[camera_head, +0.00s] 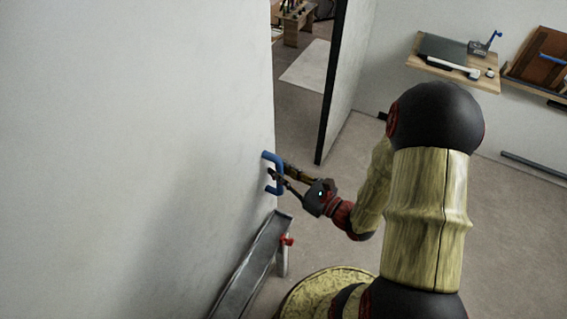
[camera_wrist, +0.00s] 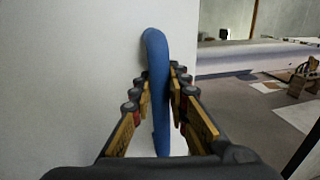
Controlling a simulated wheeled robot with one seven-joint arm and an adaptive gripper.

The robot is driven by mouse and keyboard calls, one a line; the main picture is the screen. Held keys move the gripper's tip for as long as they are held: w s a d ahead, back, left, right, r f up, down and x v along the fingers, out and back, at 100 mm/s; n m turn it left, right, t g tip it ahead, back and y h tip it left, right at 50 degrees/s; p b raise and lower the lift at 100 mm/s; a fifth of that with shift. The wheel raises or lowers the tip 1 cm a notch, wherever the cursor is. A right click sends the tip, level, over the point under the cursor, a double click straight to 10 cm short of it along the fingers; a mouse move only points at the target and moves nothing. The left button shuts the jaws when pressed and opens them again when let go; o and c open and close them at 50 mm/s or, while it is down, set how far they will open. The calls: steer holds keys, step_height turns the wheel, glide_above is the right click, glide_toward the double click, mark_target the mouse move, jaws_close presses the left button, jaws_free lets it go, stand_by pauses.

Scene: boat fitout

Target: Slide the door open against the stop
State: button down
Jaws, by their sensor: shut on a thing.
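The door appears to be the large white panel (camera_head: 140,130) filling the left of the head view; it also shows at the left of the wrist view (camera_wrist: 70,70). A blue bar handle (camera_head: 267,155) is fixed near its right edge. My gripper (camera_head: 274,178) is at the handle, with its arm reaching in from the right. In the wrist view my gripper (camera_wrist: 160,85) has its two fingers on either side of the upright blue bar (camera_wrist: 158,60), shut on it. To the right of the panel is an open gap onto another room. I cannot tell where the stop is.
A dark-edged wall end (camera_head: 333,85) bounds the gap on its right. A narrow grey bench-like piece (camera_head: 250,265) with a red part stands below the handle against the panel. A wall shelf (camera_head: 455,66) with tools hangs at upper right. The floor between is clear.

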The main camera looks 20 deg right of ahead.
steer(key=shift+s+a+f, duration=0.1)
steer(key=shift+s+a, duration=0.05)
steer(key=c, duration=1.8)
jaws_free()
steer(key=shift+o, duration=0.4)
steer(key=shift+s+d, duration=0.25)
steer(key=shift+s, duration=0.05)
steer(key=v, duration=1.1)
steer(key=shift+s, duration=0.15)
